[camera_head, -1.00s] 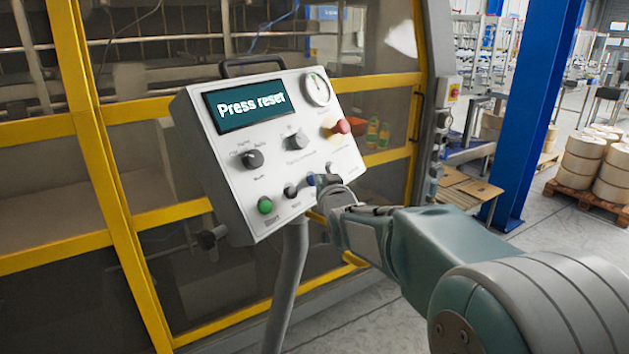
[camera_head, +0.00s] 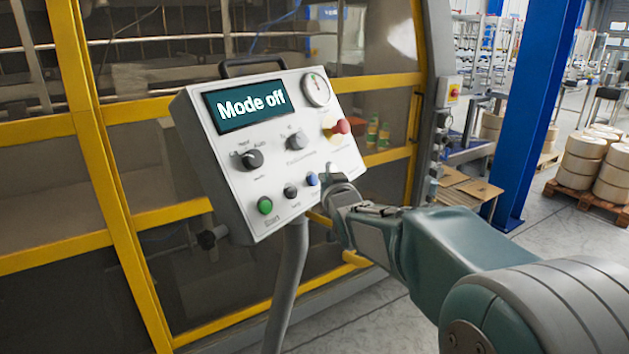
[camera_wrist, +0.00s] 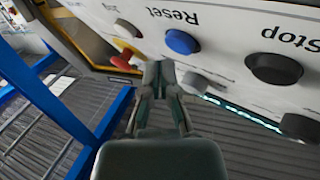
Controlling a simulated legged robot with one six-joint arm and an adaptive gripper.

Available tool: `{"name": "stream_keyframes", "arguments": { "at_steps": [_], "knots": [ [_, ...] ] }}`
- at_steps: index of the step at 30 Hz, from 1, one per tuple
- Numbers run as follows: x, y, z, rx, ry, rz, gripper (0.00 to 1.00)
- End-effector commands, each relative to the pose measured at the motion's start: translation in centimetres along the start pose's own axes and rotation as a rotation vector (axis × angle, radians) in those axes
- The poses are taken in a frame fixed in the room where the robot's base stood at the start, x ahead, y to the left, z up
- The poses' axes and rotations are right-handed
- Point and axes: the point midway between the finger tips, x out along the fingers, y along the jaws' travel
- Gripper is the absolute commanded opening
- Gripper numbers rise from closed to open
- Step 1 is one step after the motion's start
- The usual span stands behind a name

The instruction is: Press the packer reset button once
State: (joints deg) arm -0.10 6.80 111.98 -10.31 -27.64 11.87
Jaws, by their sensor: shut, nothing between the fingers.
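The grey-white control panel (camera_head: 225,185) stands on a post, and its display (camera_head: 244,105) reads "Mode off". The blue reset button (camera_head: 312,179) is at the lower right of the panel. It also shows in the wrist view (camera_wrist: 181,41), where "Reset" is printed upside down beside it. My gripper (camera_head: 330,181) is shut and empty, just right of the blue button in the head view. In the wrist view its fingertips (camera_wrist: 158,70) appear below and left of the button, which is fully visible. I cannot tell the exact gap to the panel.
The black stop button (camera_wrist: 273,68) is beside the reset button, with the green start button (camera_head: 265,205) further left. The red emergency button (camera_head: 342,127) juts out above my gripper. Dark knobs are on the panel. The packer's yellow frame (camera_head: 170,213) is behind; a blue column (camera_head: 530,110) stands right.

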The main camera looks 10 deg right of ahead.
Motion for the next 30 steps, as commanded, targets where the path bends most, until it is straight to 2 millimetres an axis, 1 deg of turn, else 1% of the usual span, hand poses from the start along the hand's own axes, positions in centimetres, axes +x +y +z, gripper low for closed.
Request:
{"name": "stream_keyframes", "arguments": {
  "at_steps": [8, 24, 30],
  "knots": [
    [-0.1, 0.1, -0.1, 0.0, 0.0, 0.0, 0.0],
    [-3.2, 2.4, -2.4, 0.0, 0.0, 0.001, 0.0],
    [-3.5, 2.5, -2.5, 0.0, -0.001, 0.0, 0.0]
  ]
}}
